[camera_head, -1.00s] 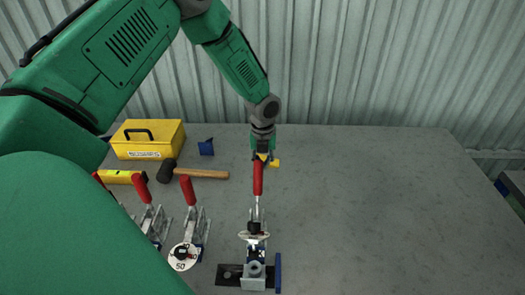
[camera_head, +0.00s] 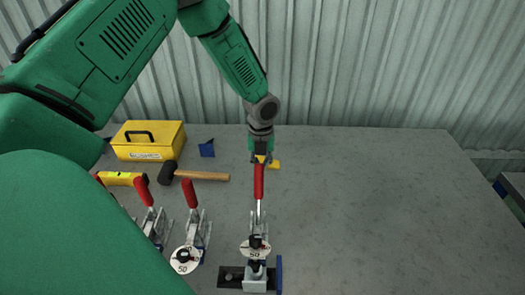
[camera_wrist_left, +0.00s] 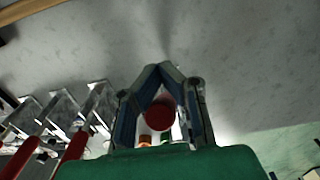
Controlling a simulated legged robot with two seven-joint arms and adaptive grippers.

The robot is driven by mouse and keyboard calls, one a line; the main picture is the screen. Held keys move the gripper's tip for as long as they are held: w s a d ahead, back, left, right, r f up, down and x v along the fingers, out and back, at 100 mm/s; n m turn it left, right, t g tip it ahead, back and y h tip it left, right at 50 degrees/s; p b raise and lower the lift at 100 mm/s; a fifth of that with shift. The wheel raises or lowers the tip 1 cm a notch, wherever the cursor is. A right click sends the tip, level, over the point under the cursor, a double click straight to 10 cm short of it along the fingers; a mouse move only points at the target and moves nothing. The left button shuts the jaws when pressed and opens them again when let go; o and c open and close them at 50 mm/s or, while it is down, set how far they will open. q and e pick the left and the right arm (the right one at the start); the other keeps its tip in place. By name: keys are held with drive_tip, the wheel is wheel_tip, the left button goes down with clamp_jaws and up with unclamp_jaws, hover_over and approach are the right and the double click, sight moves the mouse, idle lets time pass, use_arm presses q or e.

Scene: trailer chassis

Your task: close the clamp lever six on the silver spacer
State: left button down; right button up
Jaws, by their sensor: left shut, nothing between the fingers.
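The clamp in front of my left arm has a red lever handle (camera_head: 259,181), standing roughly upright. Its round white label (camera_head: 254,250) and dark pressing tip are over the silver spacer (camera_head: 255,284) at the bottom of the head view. I cannot read a six on it. My left gripper (camera_head: 261,156) is at the top of this red handle, on its far side. In the left wrist view the left gripper (camera_wrist_left: 165,70) is shut with its tips together, and the red handle's round end (camera_wrist_left: 159,114) shows between the finger links, not pinched. My right gripper is not in view.
Other red-handled clamps (camera_head: 191,205) stand to the left, partly hidden by my arm. Behind them are a hammer (camera_head: 203,176), a yellow level (camera_head: 120,178), a yellow toolbox (camera_head: 150,141) and a blue part (camera_head: 207,148). The right of the grey table (camera_head: 390,210) is clear.

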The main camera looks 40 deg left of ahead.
sight(258, 169)
use_arm(q)
drive_tip(key=shift+s+r, duration=0.35)
drive_tip(key=shift+s, duration=0.4)
drive_tip(key=shift+s+d+r, duration=0.35)
drive_tip(key=shift+d+r, duration=0.1)
drive_tip(key=shift+d, duration=0.3)
drive_tip(key=shift+s, duration=0.1)
drive_tip(key=shift+s+d+r, duration=0.15)
drive_tip(key=shift+s+d, duration=0.05)
drive_tip(key=shift+s, duration=0.35)
drive_tip(key=shift+s+d+r, duration=0.4)
drive_tip(key=shift+s+d, duration=0.25)
drive_tip(key=shift+d, duration=0.15)
